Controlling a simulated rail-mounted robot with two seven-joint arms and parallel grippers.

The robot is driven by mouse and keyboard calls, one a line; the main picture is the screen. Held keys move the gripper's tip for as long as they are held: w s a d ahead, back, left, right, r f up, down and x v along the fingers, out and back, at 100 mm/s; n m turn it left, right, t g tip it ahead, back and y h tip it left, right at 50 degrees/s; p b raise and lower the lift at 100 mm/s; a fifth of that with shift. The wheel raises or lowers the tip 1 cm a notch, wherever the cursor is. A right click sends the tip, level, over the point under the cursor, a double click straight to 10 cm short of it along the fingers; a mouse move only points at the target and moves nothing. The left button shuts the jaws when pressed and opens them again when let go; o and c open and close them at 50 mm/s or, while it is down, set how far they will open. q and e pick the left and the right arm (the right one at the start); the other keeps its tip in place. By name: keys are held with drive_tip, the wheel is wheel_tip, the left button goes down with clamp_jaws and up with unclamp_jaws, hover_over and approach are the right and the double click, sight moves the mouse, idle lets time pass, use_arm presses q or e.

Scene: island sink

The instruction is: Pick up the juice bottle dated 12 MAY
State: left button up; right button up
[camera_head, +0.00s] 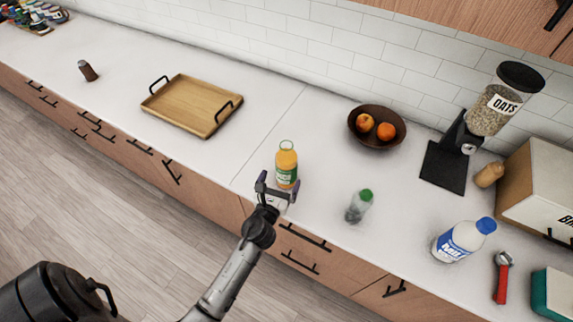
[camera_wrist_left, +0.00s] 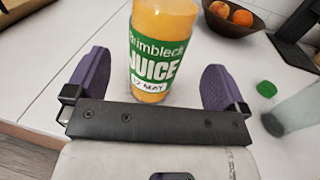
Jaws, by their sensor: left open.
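The juice bottle (camera_head: 286,166) stands upright on the white counter near its front edge. It holds orange juice and has a green label. In the left wrist view the juice bottle (camera_wrist_left: 160,50) reads "Brimbleck JUICE" with a white tag that looks like "12 MAY". My left gripper (camera_head: 277,190) is open at the near side of the bottle. In the left wrist view the purple fingers of my left gripper (camera_wrist_left: 158,88) stand to either side of the bottle's lower part, with gaps on both sides. My right gripper is not in view.
A green-capped clear bottle (camera_head: 358,207) stands to the right. Behind is a fruit bowl (camera_head: 378,142). A wooden tray (camera_head: 190,108) lies to the left. A milk bottle (camera_head: 461,240), a red-handled tool (camera_head: 502,280) and an oats dispenser (camera_head: 490,110) are farther right. The counter left of the bottle is clear.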

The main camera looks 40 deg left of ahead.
sight(286, 165)
use_arm(q)
drive_tip(key=shift+x, duration=3.2)
drive_tip(key=c, duration=1)
drive_tip(key=shift+r, duration=0.15)
